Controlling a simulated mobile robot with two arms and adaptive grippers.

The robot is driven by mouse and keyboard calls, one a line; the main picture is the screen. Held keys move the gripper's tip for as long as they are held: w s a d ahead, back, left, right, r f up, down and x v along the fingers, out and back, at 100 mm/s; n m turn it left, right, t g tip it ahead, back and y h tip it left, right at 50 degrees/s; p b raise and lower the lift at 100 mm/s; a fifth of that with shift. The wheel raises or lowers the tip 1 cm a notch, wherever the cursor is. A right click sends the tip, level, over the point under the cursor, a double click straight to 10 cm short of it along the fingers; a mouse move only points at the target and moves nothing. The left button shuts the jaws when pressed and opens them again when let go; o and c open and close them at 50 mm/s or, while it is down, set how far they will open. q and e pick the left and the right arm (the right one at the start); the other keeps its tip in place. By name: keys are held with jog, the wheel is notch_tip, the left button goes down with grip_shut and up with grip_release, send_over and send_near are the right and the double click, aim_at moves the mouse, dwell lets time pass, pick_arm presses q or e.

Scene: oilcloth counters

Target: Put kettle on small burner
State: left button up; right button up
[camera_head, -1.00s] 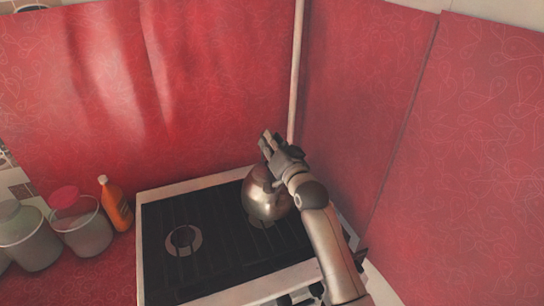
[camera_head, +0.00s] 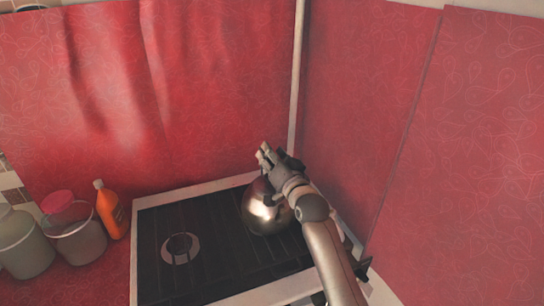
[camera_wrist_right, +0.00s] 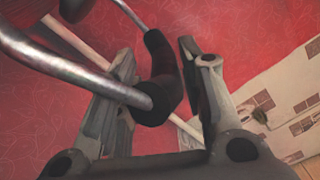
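The kettle (camera_head: 266,215) is round, shiny metal, and sits upright at the right part of the black stove top (camera_head: 215,220). A small burner ring (camera_head: 180,248) lies bare at the stove's left. My right gripper (camera_head: 264,156) is over the kettle's top and hides part of it. In the right wrist view, the kettle's handle (camera_wrist_right: 162,80), a metal bar with a dark grip, passes between the two fingers of my right gripper (camera_wrist_right: 158,85). The grip lies close to the right finger; whether both fingers press on it is unclear. My left gripper is not in view.
An orange bottle (camera_head: 112,212) and containers, one with a pink-red lid (camera_head: 62,203), stand left of the stove. Red patterned walls (camera_head: 215,90) close off the back and right. The stove's left half is clear.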

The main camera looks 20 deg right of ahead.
jog(key=shift+s, duration=0.1)
jog(key=s+b, duration=0.2)
jog(key=s, duration=1)
jog(key=shift+d, duration=0.35)
